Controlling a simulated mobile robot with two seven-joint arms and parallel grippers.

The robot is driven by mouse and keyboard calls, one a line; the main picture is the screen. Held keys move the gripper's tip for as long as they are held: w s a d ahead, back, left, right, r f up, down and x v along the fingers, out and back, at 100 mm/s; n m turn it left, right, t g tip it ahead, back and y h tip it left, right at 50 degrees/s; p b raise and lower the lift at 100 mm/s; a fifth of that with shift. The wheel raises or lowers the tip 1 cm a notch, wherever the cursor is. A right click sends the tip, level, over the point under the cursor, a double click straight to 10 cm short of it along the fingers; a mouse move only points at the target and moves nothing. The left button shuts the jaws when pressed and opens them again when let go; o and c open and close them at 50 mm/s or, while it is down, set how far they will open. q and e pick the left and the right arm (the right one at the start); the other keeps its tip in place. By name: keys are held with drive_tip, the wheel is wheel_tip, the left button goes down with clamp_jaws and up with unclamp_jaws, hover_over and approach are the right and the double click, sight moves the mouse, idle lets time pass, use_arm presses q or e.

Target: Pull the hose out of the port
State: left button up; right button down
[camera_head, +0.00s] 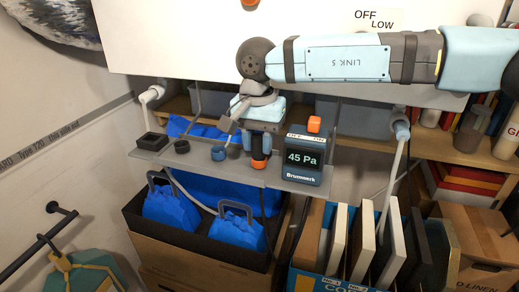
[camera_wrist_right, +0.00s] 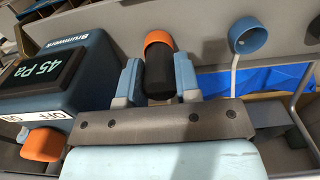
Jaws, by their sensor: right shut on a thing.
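My right gripper (camera_head: 259,148) points down at the grey shelf, left of the pressure meter. In the wrist view its two blue fingers (camera_wrist_right: 158,82) are shut on a black cylindrical hose end (camera_wrist_right: 160,76) with an orange collar (camera_wrist_right: 158,38). The orange collar also shows below the fingers in the head view (camera_head: 259,163), at the shelf's front edge. A dark line hangs below it. Whether the hose end is still seated in a port cannot be told. My left gripper is not in view.
The pressure meter (camera_head: 302,160) reads 45 Pa and stands close beside the gripper. A blue ring (camera_head: 218,153) and dark rings sit along the grey shelf (camera_head: 290,185). A pale pipe (camera_head: 393,175) hangs at right. Blue bags (camera_head: 172,210) and upright files stand below.

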sight(258, 136)
drive_tip(key=shift+r, duration=0.2)
drive_tip(key=shift+r, duration=0.5)
drive_tip(key=shift+r+p, duration=0.3)
drive_tip(key=shift+p, duration=0.05)
drive_tip(key=shift+r+p, duration=1.1)
drive_tip(key=shift+r, duration=1.8)
